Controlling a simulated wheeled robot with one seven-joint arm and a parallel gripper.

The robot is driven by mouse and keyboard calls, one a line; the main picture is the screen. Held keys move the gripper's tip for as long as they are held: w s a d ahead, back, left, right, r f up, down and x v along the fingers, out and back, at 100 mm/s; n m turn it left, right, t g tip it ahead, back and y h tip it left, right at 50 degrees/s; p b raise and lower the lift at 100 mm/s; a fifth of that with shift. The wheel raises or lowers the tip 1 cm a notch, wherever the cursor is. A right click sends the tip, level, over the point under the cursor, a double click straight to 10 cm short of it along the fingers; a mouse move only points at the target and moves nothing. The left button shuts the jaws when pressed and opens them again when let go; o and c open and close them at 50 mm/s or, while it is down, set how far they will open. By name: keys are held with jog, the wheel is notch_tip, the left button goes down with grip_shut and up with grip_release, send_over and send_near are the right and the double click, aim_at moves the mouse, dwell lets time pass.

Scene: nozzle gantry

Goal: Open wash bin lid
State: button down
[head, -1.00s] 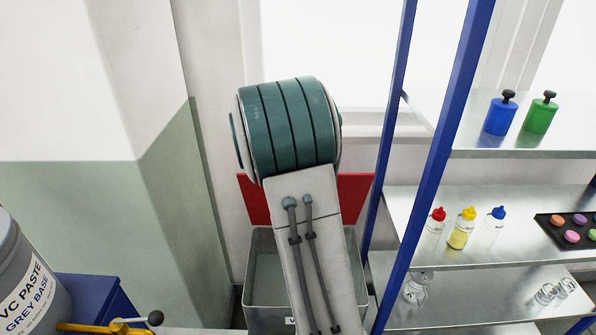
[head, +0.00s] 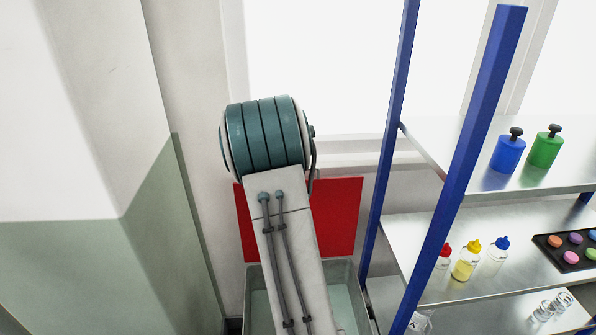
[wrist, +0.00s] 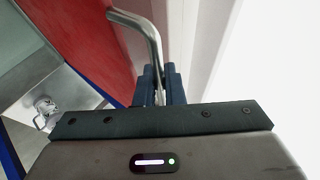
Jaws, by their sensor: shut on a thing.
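The grey wash bin (head: 258,306) stands at the bottom middle of the head view, partly hidden by my arm. Its red lid (head: 338,215) stands raised, close to upright, at the bin's back edge, and the bin's top is uncovered. In the wrist view the red lid (wrist: 85,45) fills the upper left, with a bent metal handle (wrist: 150,32) along its edge. My gripper (wrist: 159,82) is shut on the handle, whose end runs down between the dark fingers. In the head view my arm hides the gripper and the handle.
A blue-framed metal shelf (head: 455,150) stands close on the right, holding blue (head: 509,153) and green (head: 545,148) containers, small bottles (head: 466,262) and a dark tray (head: 570,255). A wall corner (head: 150,240) is at left. A pale wall and bright window are behind the bin.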

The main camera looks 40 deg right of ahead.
jog(key=shift+w+d+f+p, duration=0.15)
jog(key=shift+w+d, duration=0.15)
jog(key=shift+w, duration=0.2)
jog(key=shift+w+d+p, duration=0.2)
jog(key=shift+w+d, duration=0.1)
jog(key=shift+w, duration=0.25)
jog(key=shift+w+d+f+p, duration=0.15)
jog(key=shift+w+d, duration=0.15)
jog(key=shift+w, duration=0.2)
jog(key=shift+r, duration=0.1)
jog(key=c, duration=1.5)
grip_release()
jog(key=shift+c, duration=0.2)
jog(key=shift+a+r, duration=0.1)
jog(key=v, duration=1.3)
jog(key=shift+s+a+r, duration=0.2)
